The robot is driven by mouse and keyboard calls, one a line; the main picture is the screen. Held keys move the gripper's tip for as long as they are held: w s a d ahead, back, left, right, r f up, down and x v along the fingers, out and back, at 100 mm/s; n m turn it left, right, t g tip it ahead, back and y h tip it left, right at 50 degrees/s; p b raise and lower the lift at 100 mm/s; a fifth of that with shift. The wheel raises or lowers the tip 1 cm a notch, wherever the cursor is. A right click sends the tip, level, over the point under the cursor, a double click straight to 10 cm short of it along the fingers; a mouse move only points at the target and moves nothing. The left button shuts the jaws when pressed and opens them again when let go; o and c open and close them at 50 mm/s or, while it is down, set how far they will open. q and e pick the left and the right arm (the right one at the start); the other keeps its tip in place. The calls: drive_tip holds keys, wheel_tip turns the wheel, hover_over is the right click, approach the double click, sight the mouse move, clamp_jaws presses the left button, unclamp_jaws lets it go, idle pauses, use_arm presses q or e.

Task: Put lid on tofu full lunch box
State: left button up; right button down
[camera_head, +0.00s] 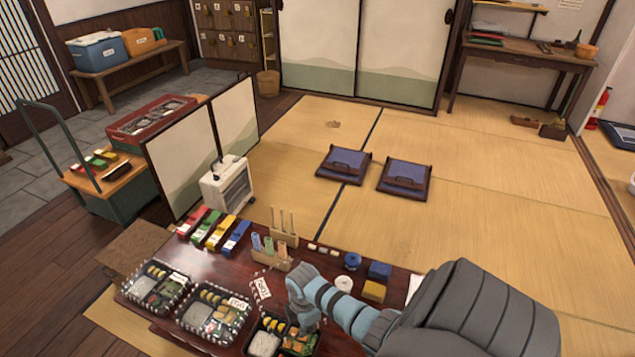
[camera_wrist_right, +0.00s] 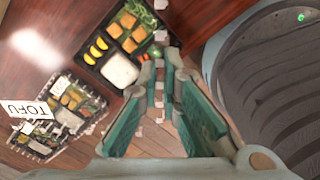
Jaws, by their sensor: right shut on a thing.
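An open black lunch box (camera_head: 267,343) sits at the table's front edge, with rice, yellow slices, golden-brown pieces and greens. It also shows at the top of the right wrist view (camera_wrist_right: 103,73). My right gripper (camera_head: 308,318) is beside and above this box, shut on a clear lid with a white dashed rim (camera_wrist_right: 158,101). The lid looks tilted; its white label (camera_head: 262,286) reads TOFU in the right wrist view (camera_wrist_right: 27,110). Its clear panel is hard to make out. My left gripper is not in view.
Two lidded lunch boxes, one in the middle (camera_head: 213,313) and one at the left (camera_head: 157,285), stand left of the open box. Colored containers (camera_head: 215,230), a wooden holder (camera_head: 271,257), a blue block (camera_head: 380,271) and a yellow block (camera_head: 374,291) stand farther back.

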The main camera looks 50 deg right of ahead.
wheel_tip(320, 180, down, 10)
drive_tip(key=s+d+n+b, duration=0.1)
drive_tip(key=d+n+b, duration=0.1)
drive_tip(key=n+b, duration=0.55)
drive_tip(key=b, duration=0.5)
approach(315, 349)
drive_tip(key=s+a, duration=0.2)
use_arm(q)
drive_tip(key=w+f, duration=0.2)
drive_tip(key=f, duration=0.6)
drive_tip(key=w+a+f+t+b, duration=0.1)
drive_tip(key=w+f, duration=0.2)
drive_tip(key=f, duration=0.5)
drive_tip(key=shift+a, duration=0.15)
use_arm(e)
drive_tip(key=shift+a+f+n, duration=0.1)
drive_tip(key=shift+f+n, duration=0.35)
drive_tip(key=shift+f, duration=0.25)
drive_tip(key=shift+w+f, duration=0.1)
